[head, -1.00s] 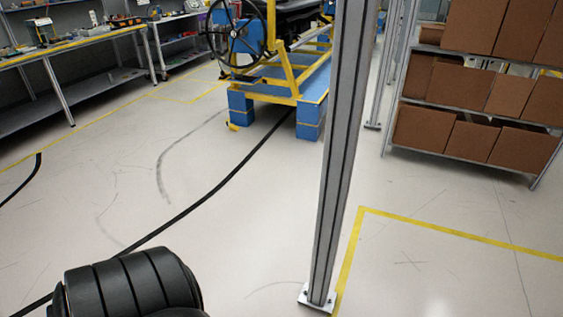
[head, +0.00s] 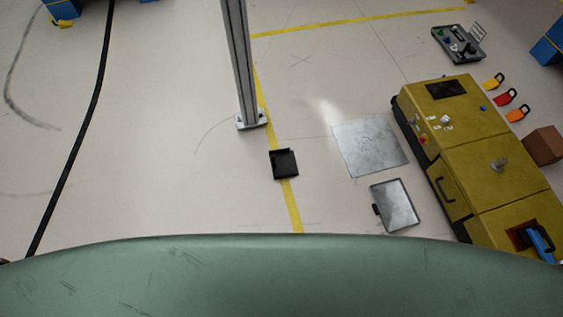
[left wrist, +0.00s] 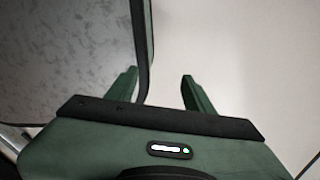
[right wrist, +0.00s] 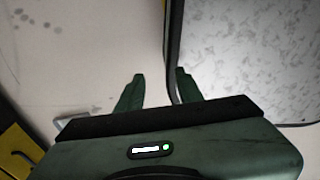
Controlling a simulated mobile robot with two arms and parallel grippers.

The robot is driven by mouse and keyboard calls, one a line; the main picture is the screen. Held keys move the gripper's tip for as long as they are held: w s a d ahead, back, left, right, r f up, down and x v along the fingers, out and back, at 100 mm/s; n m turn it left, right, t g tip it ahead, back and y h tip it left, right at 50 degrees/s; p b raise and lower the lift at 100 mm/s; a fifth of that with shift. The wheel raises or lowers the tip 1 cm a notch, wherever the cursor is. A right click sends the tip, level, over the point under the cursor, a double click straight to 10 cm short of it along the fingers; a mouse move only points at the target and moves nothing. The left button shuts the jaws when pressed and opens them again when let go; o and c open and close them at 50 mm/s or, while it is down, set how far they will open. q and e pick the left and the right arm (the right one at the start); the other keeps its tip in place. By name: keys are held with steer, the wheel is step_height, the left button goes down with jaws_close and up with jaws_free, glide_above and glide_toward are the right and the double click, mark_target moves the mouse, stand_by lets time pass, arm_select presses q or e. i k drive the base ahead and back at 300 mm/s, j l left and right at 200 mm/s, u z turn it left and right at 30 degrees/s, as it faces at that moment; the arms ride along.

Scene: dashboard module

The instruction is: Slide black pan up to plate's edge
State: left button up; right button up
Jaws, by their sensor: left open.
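A small square black pan (head: 284,163) lies on the floor across the yellow line in the head view. A flat, pale metal plate (head: 369,146) lies to its right, with bare floor between them. My left gripper (left wrist: 159,77) is open in the left wrist view. The black rim of a mottled grey panel (left wrist: 72,55) passes close to its left finger. My right gripper (right wrist: 159,74) is open in its own wrist view. The black rim of a pale mottled panel (right wrist: 250,55) passes close to its right finger. Neither gripper shows in the head view.
A shallow grey tray with a dark rim (head: 399,203) lies just below the plate. A yellow cabinet (head: 470,160) stands at the right. A grey post (head: 243,70) stands above the pan. Bare floor lies left of the post. A green surface fills the bottom.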

mark_target(283, 163)
steer(key=i+j+z, duration=0.35)
steer(key=j, duration=0.35)
steer(key=i+j+z, duration=0.15)
steer(key=i+j, duration=0.15)
steer(key=i+j+z, duration=0.2)
steer(key=j, duration=0.3)
